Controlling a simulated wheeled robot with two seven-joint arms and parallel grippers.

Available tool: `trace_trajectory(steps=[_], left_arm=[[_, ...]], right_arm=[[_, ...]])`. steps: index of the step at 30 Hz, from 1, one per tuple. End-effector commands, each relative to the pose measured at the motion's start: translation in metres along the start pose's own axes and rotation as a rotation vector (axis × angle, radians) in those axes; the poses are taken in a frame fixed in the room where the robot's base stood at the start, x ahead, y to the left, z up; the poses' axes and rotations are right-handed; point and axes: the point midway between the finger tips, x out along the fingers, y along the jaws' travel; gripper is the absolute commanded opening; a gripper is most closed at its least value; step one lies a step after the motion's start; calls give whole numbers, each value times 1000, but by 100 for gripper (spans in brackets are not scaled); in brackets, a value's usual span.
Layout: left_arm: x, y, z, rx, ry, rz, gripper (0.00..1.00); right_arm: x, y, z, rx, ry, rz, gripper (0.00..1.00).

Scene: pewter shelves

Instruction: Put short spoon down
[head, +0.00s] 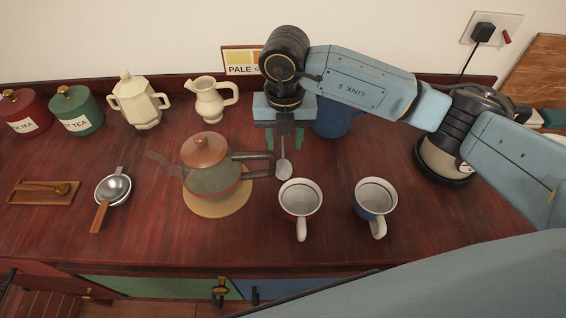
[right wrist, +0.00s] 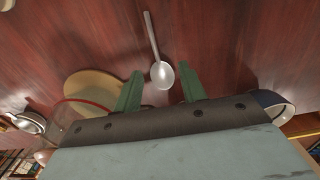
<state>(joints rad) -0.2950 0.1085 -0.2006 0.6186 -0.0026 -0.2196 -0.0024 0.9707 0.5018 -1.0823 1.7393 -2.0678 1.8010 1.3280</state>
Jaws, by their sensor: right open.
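The short spoon (head: 284,169) is silver and lies on the dark red wooden counter, bowl toward me, between the teapot and the red-and-white cup. My right gripper (head: 285,143) points down over its handle end, which it partly hides in the head view. In the right wrist view the green fingers (right wrist: 160,70) are spread apart, with the spoon (right wrist: 155,48) between and beyond their tips. No finger is seen touching it. My left gripper is out of view.
A glass teapot (head: 208,180) stands on a round mat (head: 222,212) just left of the spoon. A red-and-white cup (head: 300,198) and a blue cup (head: 375,203) stand to the right. A blue mug (head: 331,124) is behind my right gripper. A kettle (head: 440,158) is farther right.

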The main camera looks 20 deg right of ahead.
Motion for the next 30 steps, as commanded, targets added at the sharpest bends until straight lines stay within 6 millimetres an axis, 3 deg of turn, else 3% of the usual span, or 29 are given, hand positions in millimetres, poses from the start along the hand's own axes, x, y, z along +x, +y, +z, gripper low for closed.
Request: trace_trajectory(steps=[9,18,27,30], left_arm=[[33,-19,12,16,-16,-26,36],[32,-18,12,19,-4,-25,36],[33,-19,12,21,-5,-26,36],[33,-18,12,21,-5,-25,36]], right_arm=[[43,4,0,-1,2,1,41],[45,4,1,0,0,1,40],[45,3,1,0,1,1,0],[46,3,1,0,1,1,0]])
